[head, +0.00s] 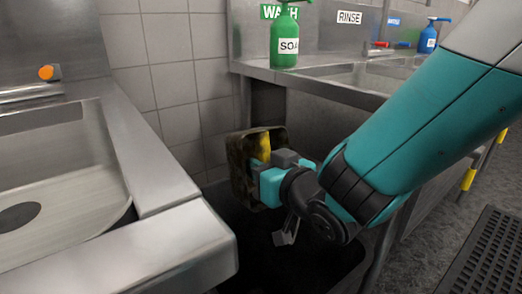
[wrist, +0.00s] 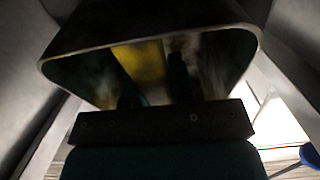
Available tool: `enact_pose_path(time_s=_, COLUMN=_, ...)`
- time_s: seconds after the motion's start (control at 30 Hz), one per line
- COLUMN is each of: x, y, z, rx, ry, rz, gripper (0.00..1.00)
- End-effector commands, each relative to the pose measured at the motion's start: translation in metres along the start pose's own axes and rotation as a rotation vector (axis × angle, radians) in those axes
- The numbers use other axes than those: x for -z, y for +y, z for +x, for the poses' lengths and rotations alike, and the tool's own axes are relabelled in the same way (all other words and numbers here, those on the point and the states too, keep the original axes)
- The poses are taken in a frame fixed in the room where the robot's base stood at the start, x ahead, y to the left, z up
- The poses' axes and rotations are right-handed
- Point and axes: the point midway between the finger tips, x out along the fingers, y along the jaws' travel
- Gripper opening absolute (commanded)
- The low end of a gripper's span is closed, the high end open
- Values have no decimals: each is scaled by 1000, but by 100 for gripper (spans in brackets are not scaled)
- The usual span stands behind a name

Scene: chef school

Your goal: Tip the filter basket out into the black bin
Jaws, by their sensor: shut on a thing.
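The filter basket (head: 241,184) is a dark, mottled brown box with a yellow part (head: 264,146) inside. It is turned on its side, its open face toward my gripper. My gripper (head: 265,172) reaches into the open face and is shut on the basket, seemingly at the yellow part. In the wrist view the basket's rim (wrist: 75,52) spans most of the picture, with the yellow part (wrist: 143,62) between the dark fingers. The black bin (head: 308,258) stands on the floor below, partly hidden by my arm. Its contents are too dark to see.
A steel sink counter (head: 175,245) stands close on the left, its edge near the bin. A steel wash counter (head: 330,83) runs behind, with a green soap bottle (head: 284,40) and a blue bottle (head: 428,38). A black floor mat (head: 490,255) lies at the right.

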Motion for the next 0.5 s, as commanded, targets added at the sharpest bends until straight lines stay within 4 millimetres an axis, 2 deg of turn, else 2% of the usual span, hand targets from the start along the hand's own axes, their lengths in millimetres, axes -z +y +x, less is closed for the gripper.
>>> enact_pose_path(time_s=0.03, x=9, y=0, z=-1, rx=-2, ry=-20, rz=0, gripper=0)
enact_pose_path(time_s=0.5, x=11, y=0, z=0, rx=-13, ry=-222, rz=-1, gripper=0)
